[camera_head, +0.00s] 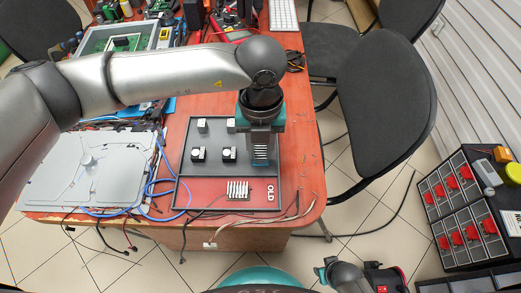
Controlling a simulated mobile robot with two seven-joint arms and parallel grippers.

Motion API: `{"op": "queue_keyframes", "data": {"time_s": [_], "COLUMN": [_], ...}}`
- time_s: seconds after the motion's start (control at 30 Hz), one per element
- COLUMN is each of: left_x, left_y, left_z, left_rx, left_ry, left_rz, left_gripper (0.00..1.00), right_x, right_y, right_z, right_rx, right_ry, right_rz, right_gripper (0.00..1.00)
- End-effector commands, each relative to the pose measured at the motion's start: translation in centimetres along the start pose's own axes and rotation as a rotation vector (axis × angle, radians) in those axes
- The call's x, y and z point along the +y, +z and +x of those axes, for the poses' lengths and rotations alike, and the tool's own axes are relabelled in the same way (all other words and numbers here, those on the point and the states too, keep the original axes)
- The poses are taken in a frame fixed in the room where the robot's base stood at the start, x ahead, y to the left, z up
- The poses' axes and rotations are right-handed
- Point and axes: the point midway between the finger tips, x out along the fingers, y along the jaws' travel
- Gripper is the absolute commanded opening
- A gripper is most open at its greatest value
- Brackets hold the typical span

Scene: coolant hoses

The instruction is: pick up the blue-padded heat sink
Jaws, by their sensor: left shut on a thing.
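My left gripper (261,160) points down over the right side of the grey tray (215,172). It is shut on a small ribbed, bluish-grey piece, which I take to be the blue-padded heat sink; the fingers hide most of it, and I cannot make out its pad. A silver finned heat sink (237,190) lies in the tray's red section marked OLD, apart from the gripper. My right gripper (322,270) seems to show low in the picture, but its fingers are unclear.
Several small black-and-white blocks (198,155) sit in the tray. A grey metal panel (90,168) and blue cables lie left of it on the orange table (305,170). A black chair (385,105) stands right of the table. A rack of red-marked bins (462,205) is at the far right.

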Motion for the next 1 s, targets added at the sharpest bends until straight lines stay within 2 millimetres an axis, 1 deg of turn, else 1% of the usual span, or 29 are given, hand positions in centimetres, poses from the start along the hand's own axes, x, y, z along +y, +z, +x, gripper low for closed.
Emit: {"op": "queue_keyframes", "data": {"time_s": [0.27,0.37,0.47,0.57,0.8,0.87,1.0], "left_x": [0.0,0.0,0.0,-0.1,0.0,0.0,0.0], "left_y": [0.0,0.0,0.1,0.1,0.1,0.1,0.1], "left_z": [-0.5,-1.2,-2.5,-4.3,-10.2,-11.7,-15.2], "left_rx": [0.000,-0.001,-0.003,-0.003,-0.004,-0.005,-0.005], "left_ry": [0.000,-0.001,-0.002,-0.002,-0.001,-0.002,-0.001], "left_rz": [0.000,0.000,0.001,0.001,0.001,0.001,0.000], "left_gripper": [0.00,0.00,0.00,0.00,0.00,0.00,0.00], "right_x": [0.0,0.1,0.4,0.8,2.2,2.6,3.1], "right_y": [0.1,0.5,1.3,2.2,5.2,5.9,7.5], "right_z": [-0.1,0.0,0.4,0.6,0.8,0.7,0.3], "right_rx": [0.001,-0.003,-0.005,-0.007,-0.013,-0.013,-0.018], "right_ry": [0.000,0.001,0.004,0.010,0.026,0.030,0.036], "right_rz": [0.000,0.000,-0.003,-0.004,-0.007,-0.008,-0.009], "right_gripper": [0.50,0.50,0.50,0.50,0.50,0.50,0.50]}}
